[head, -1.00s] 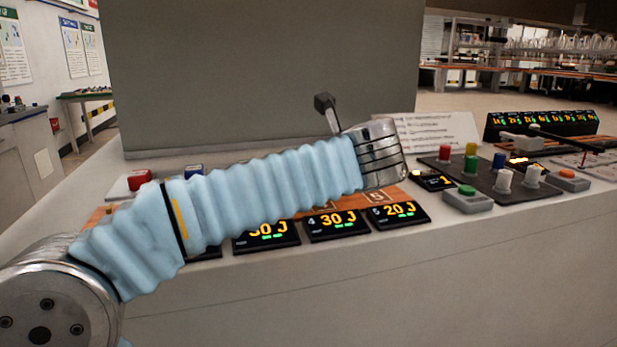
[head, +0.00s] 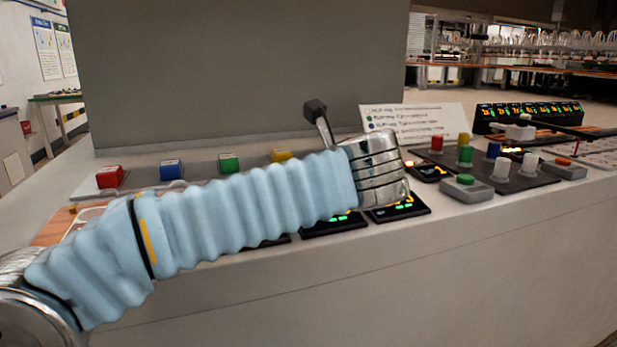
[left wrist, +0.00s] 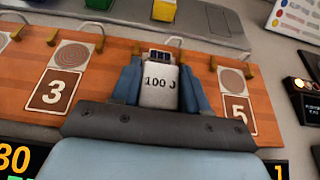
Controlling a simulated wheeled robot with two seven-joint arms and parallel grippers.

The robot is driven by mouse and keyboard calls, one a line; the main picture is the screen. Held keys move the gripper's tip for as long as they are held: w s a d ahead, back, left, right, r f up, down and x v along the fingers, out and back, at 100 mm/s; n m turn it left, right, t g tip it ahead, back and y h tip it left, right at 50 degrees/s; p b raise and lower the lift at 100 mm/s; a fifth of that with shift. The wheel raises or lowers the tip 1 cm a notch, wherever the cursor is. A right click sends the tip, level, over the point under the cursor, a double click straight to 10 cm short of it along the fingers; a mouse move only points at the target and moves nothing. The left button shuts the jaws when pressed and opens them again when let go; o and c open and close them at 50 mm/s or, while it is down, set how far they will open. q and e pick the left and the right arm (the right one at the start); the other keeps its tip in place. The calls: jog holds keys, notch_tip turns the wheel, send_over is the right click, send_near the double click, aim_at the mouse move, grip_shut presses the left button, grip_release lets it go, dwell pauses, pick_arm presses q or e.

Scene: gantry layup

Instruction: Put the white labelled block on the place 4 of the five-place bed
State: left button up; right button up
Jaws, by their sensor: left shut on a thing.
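The white labelled block (left wrist: 158,92), marked 100 J, is held upright between the blue fingers of my left gripper (left wrist: 161,80), which is shut on it. The orange five-place bed (left wrist: 112,72) lies below, with places 3 (left wrist: 60,88) and 5 (left wrist: 237,112) on either side of the block. Place 4 is hidden behind the block and gripper; I cannot tell whether the block touches the bed. In the head view my forearm covers most of the bed (head: 52,232), and the fingers and block are hidden. My right gripper is not in view.
Behind the bed stand red (head: 110,177), blue (head: 173,170), green (head: 229,163) and yellow (head: 282,156) blocks on a grey strip. Displays (head: 398,207) line the front edge. To the right are a green button box (head: 466,188) and a dark tray (head: 540,178) with several cylinders.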

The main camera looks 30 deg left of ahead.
pick_arm(q)
jog(key=o, duration=1.1)
jog(key=shift+r, duration=0.15)
jog(key=shift+r+p, duration=0.25)
jog(key=shift+p, duration=0.15)
jog(key=shift+r+p, duration=0.55)
jog(key=v, duration=1.1)
jog(key=shift+s+d, duration=0.35)
jog(key=shift+f, duration=0.1)
